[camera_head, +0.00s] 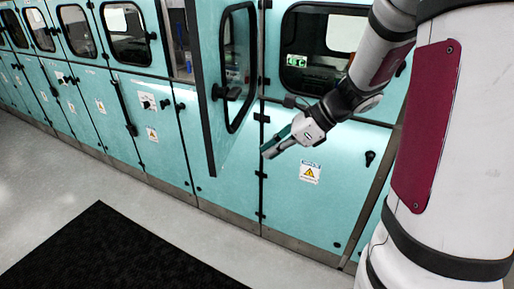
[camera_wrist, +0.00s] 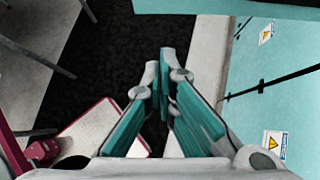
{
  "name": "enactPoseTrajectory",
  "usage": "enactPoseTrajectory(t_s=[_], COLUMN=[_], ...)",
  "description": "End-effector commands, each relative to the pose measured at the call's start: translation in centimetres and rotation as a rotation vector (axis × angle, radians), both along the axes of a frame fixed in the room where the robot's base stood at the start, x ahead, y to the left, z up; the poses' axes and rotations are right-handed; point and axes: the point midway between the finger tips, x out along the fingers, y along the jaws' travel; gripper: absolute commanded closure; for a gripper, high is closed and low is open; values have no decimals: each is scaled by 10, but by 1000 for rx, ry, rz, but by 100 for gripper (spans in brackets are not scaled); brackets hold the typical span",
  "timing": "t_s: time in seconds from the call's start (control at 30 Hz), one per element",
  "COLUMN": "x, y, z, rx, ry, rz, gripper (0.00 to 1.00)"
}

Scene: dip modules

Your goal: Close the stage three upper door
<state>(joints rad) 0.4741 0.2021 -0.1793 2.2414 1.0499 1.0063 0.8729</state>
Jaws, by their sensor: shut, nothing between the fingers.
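One upper door (camera_head: 208,110) of the teal cabinet row stands swung open in the head view, jutting out toward me, with a dark-framed window and a black handle. It is the only upper door I see open; no stage number can be read. My gripper (camera_head: 266,153) is to the right of this door in the picture, near its lower part, in front of the cabinet face. Its teal fingers are shut and empty, and they show in the wrist view (camera_wrist: 166,62). A teal panel edge (camera_wrist: 240,9) crosses the top of the wrist view, likely the open door. Contact cannot be told.
Shut teal upper doors with windows (camera_head: 128,33) run to the left. A shut lower door (camera_head: 318,212) with a warning label is below my arm. A black mat (camera_head: 110,250) lies on the pale grey floor (camera_head: 48,180). The floor before the cabinets looks clear.

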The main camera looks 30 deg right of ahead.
Motion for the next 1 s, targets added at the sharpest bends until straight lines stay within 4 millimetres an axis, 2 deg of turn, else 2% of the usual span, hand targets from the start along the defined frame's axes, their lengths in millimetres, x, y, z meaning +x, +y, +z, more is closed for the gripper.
enactPoseTrajectory(t_s=[0.4,0.7,1.0], x=[35,57,61], y=[46,73,77], z=[-58,-57,-57], rx=[0,-2,-3], ry=[3,0,0], rz=[6,6,5], gripper=[100,100,100])
